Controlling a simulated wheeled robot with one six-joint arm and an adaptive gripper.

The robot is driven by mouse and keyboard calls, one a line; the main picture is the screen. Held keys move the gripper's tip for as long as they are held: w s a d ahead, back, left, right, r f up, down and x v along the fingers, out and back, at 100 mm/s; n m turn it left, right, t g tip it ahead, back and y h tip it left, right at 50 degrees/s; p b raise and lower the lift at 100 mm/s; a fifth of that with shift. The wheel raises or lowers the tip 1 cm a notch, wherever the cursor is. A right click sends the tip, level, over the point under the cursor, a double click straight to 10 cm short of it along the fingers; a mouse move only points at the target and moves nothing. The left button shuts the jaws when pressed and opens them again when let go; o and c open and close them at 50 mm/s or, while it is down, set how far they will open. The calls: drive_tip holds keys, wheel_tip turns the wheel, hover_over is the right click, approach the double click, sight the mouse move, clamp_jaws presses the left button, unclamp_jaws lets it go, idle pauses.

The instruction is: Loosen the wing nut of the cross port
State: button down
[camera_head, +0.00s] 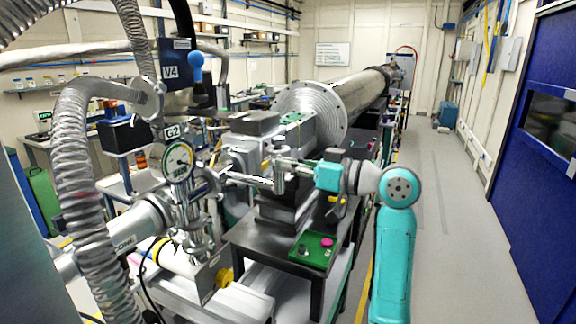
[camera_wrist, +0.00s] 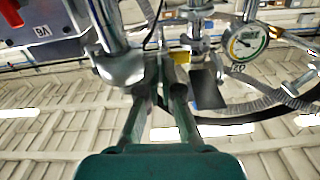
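My gripper (camera_head: 288,165) reaches left from the teal arm to a small silver upright fitting (camera_head: 279,182), which joins a thin horizontal pipe. This looks like the cross port. In the wrist view my gripper (camera_wrist: 162,76) has its two fingers close together, with a narrow gap at the tips. A silver tube with a rounded clamp or flange (camera_wrist: 122,68) is just left of the tips. I cannot make out the wing nut itself, or whether it is between the fingers.
Gauge G2 (camera_head: 178,160) stands left of the gripper; its dial also shows in the wrist view (camera_wrist: 246,40). A ribbed hose (camera_head: 75,180) hangs at left. A dark table (camera_head: 262,240) holds a green tray (camera_head: 322,262) below. The aisle floor (camera_head: 450,230) at right is clear.

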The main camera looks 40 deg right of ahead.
drive_tip(key=c, duration=1.4)
unclamp_jaws()
drive_tip(key=shift+o, duration=0.2)
drive_tip(key=v, duration=1.2)
drive_tip(key=shift+w, duration=0.1)
